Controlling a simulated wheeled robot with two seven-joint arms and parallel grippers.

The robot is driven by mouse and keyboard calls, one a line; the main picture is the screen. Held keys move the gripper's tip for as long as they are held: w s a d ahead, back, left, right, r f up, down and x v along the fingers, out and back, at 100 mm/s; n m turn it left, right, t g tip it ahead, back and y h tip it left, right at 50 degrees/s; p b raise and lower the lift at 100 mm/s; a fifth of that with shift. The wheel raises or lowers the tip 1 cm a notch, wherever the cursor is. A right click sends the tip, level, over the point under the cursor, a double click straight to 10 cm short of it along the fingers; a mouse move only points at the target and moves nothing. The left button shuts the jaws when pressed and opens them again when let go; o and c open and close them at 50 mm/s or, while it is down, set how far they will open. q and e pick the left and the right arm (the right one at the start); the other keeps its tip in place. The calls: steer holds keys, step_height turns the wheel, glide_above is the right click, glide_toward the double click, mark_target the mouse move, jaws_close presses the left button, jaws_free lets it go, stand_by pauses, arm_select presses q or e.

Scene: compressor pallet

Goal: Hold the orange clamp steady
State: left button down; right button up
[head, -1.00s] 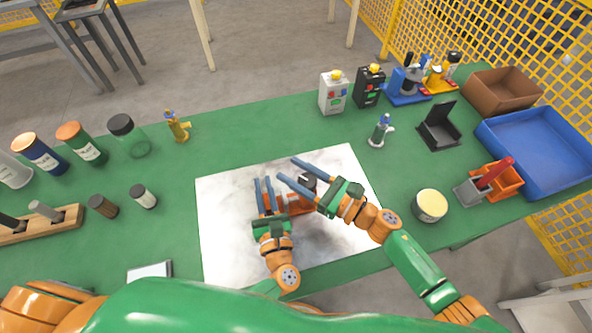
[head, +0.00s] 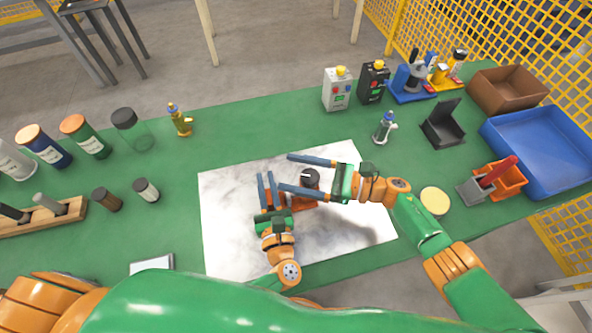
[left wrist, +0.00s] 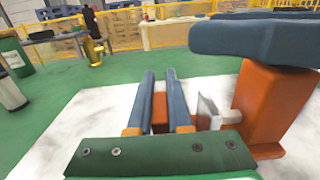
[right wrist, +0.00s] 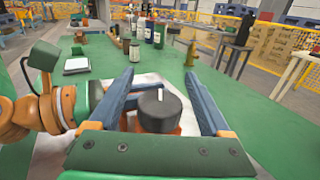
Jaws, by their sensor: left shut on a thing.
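The orange clamp (head: 304,203) stands on the white sheet (head: 225,235), partly hidden by my grippers. A black knob (head: 311,177) with a white mark tops it. My left gripper (head: 266,180) is shut on a part of the clamp at its left side; in the left wrist view an orange piece (left wrist: 160,113) sits between the fingers, with the larger orange body (left wrist: 272,105) to the right. My right gripper (head: 284,172) comes from the right and is open, its fingers on either side of the knob, which shows between them in the right wrist view (right wrist: 160,111). Contact with the knob cannot be told.
A small bottle (head: 384,127) stands behind the sheet. Jars and a wooden rack (head: 65,215) are at the left. The sheet's left part is clear.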

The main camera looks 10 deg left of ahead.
steer(key=d, duration=1.2)
steer(key=shift+s, duration=0.35)
